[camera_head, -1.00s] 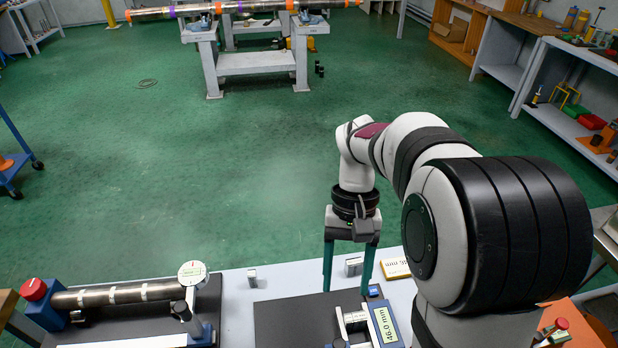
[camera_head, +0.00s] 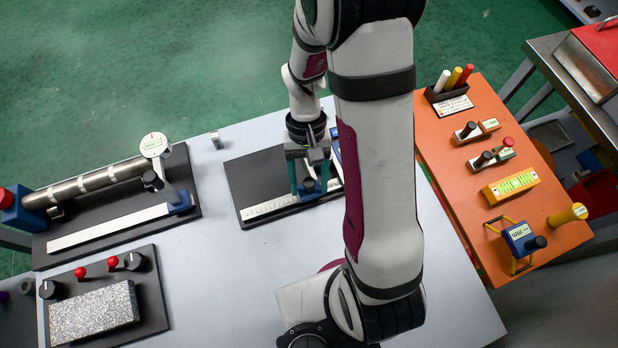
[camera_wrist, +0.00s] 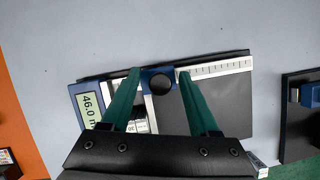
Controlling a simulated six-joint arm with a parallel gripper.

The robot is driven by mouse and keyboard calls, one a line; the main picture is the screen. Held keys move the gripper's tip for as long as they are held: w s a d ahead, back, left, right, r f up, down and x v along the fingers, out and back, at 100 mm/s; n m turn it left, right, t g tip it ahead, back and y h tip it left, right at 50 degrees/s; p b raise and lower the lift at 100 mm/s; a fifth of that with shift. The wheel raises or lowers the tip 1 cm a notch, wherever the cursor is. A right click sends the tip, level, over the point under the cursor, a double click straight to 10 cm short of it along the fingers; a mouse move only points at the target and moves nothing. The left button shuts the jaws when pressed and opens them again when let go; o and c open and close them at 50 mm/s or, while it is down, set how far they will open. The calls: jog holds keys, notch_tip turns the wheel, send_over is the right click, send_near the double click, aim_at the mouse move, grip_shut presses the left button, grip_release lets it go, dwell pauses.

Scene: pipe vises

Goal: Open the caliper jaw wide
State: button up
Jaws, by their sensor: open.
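The caliper lies on a black base plate (camera_head: 250,172) on the grey table. In the head view its silver ruled beam (camera_head: 272,206) shows, and my arm hides much of the rest. In the wrist view the ruled beam (camera_wrist: 215,68) runs to the right and the blue-framed display (camera_wrist: 90,106) reads 46.0, its end hidden. A blue slider with a round black knob (camera_wrist: 161,84) sits between my fingers. My gripper (camera_wrist: 160,73) is open, its green fingers on either side of the knob with small gaps visible. My gripper (camera_head: 309,189) also shows low over the caliper in the head view.
Left on the table are a bar fixture with a dial gauge (camera_head: 153,146) and a black plate with a speckled block (camera_head: 95,314) and red knobs. An orange bench (camera_head: 540,190) with several tools stands to the right. Bare tabletop (camera_head: 225,290) lies in front of the caliper.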

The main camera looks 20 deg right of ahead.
grip_shut()
dwell(0.3)
dwell(1.1)
